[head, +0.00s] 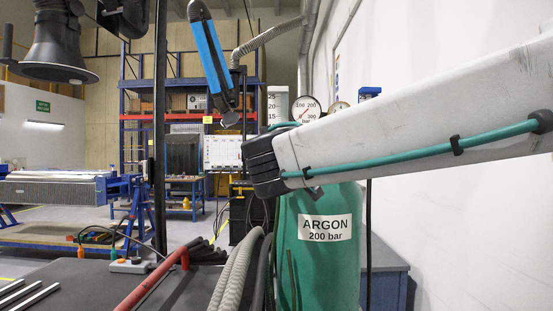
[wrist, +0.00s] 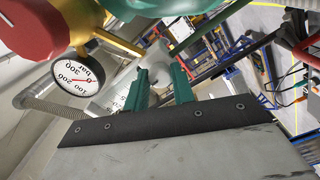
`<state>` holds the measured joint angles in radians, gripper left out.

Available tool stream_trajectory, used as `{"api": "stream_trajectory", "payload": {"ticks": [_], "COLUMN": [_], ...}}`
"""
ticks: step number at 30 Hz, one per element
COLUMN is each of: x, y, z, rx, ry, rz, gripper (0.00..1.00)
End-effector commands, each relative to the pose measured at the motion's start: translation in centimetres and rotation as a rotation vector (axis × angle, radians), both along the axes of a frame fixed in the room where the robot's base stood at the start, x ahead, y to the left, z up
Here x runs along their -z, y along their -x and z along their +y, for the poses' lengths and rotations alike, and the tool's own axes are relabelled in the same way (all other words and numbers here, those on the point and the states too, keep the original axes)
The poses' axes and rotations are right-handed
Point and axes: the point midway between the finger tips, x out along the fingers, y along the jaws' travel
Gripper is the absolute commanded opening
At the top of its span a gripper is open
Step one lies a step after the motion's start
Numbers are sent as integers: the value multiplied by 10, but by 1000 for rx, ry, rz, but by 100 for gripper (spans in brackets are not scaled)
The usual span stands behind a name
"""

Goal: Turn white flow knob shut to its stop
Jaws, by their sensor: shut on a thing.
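In the wrist view my gripper (wrist: 160,76) has its two green fingers shut on a whitish, rounded part (wrist: 158,80), which I take as the white flow knob. Its markings and turn angle cannot be read. The clear flow tube with a number scale (wrist: 112,96) lies just left of the fingers; its scale also shows in the head view (head: 277,103). The green argon cylinder (head: 325,245) stands upright in the head view. My arm crosses in front of its top, hiding the knob and my fingertips there.
A round pressure gauge (wrist: 77,78) sits left of my fingers, also seen in the head view (head: 307,112). A red handwheel (wrist: 28,28) and brass fitting (wrist: 110,45) are close by. Grey hoses (head: 238,270) hang left of the cylinder. A white wall (head: 450,225) is at right.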

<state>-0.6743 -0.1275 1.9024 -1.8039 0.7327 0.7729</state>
Motion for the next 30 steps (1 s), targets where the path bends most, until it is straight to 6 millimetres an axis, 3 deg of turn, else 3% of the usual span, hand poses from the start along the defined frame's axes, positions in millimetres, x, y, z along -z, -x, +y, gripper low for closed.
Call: {"api": "stream_trajectory", "payload": {"ticks": [5,6,8,9,19,30], "x": [2,2,2,2,0,1], "y": [0,0,0,0,5,64], "z": [0,0,0,0,1,3], "rx": [0,0,0,0,-1,-3], "ry": [0,0,1,1,0,-1], "rz": [4,4,3,3,0,1], "gripper": [2,28,44,47,47,47]}}
